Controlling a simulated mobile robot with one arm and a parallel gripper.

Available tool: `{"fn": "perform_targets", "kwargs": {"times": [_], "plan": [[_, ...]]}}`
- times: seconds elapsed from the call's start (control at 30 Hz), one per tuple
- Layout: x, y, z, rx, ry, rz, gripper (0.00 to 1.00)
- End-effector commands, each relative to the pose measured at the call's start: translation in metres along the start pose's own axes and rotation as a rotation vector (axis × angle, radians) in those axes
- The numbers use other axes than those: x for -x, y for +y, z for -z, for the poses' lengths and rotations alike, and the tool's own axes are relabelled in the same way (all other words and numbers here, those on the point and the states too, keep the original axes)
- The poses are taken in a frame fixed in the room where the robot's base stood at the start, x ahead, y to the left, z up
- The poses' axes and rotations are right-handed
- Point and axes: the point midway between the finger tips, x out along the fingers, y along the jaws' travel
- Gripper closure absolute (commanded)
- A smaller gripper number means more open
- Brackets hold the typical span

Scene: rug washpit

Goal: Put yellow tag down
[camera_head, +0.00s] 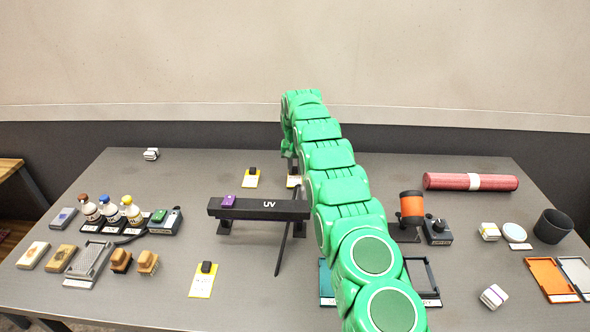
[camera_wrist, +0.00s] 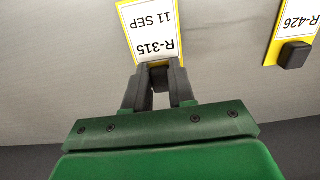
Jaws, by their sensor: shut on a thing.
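A yellow-edged white tag reading R-315, 11 SEP (camera_wrist: 150,30) is at the top middle of the wrist view. My gripper (camera_wrist: 160,76) is shut on the tag's black block, which shows between the fingertips. The tag lies flat close to the grey table top; I cannot tell whether it touches it. In the head view a small part of this tag (camera_head: 293,182) shows beside my green arm, which hides my gripper. A second yellow tag, R-426 (camera_wrist: 295,22), lies beside it, also seen in the head view (camera_head: 250,182).
A black UV stand (camera_head: 258,209) with a purple block (camera_head: 228,201) stands in front of the tags. Another yellow tag (camera_head: 202,284) lies at the front. Bottles (camera_head: 110,209) and brushes stand left; a red roll (camera_head: 450,181) lies right. The back left table is mostly clear.

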Motion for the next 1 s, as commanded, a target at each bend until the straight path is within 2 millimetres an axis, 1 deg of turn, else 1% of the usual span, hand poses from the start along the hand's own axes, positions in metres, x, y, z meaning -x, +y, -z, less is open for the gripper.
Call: {"fn": "perform_targets", "kwargs": {"times": [0.1, 0.47, 0.5, 0.67, 1.0], "plan": [[-0.0058, 0.0001, -0.0003, 0.000, -0.001, 0.000, 1.00], [-0.0085, -0.0001, -0.0004, 0.000, -0.001, 0.000, 1.00], [-0.0091, -0.0001, -0.0004, 0.000, -0.001, 0.000, 0.74], [-0.0089, -0.0002, -0.0004, 0.000, -0.001, 0.000, 0.50], [-0.0075, -0.0002, -0.0003, 0.000, -0.001, 0.000, 0.50]]}}
